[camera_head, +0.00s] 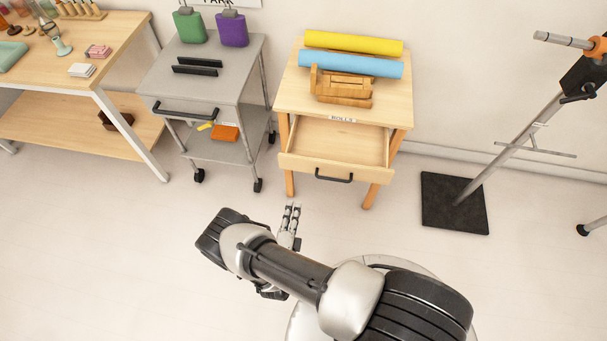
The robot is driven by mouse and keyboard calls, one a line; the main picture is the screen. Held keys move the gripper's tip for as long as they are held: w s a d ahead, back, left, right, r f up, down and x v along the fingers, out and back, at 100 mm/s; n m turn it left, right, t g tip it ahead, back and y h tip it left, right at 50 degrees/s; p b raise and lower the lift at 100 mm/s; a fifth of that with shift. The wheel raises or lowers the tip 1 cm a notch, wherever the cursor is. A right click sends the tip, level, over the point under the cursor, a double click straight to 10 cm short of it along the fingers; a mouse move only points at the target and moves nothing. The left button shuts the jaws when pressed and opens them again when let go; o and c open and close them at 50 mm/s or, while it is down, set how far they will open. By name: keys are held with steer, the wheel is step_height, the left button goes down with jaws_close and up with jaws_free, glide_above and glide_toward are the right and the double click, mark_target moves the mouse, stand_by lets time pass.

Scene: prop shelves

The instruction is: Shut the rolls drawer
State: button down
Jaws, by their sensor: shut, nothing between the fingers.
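The rolls drawer (312,167) is pulled well out of the small wooden table (286,98). Its inside looks empty, and a black bar handle (334,178) is on its front. A "ROLLS" label (342,119) sits on the table's edge above the drawer. My gripper (292,207) is shut and empty. In the picture it is below and left of the drawer front, apart from it, with its fingers pointing toward the table.
A yellow roll (353,43), a blue roll (350,65) and a wooden holder (342,88) are on the table. A grey cart (190,88) stands left, a wooden bench (120,35) farther left. A stand on a black base (440,205) is right. The floor in front is clear.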

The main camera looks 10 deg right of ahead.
steer(key=b, duration=0.3)
glide_toward(305, 167)
steer(key=x, duration=0.7)
steer(key=shift+f, duration=0.2)
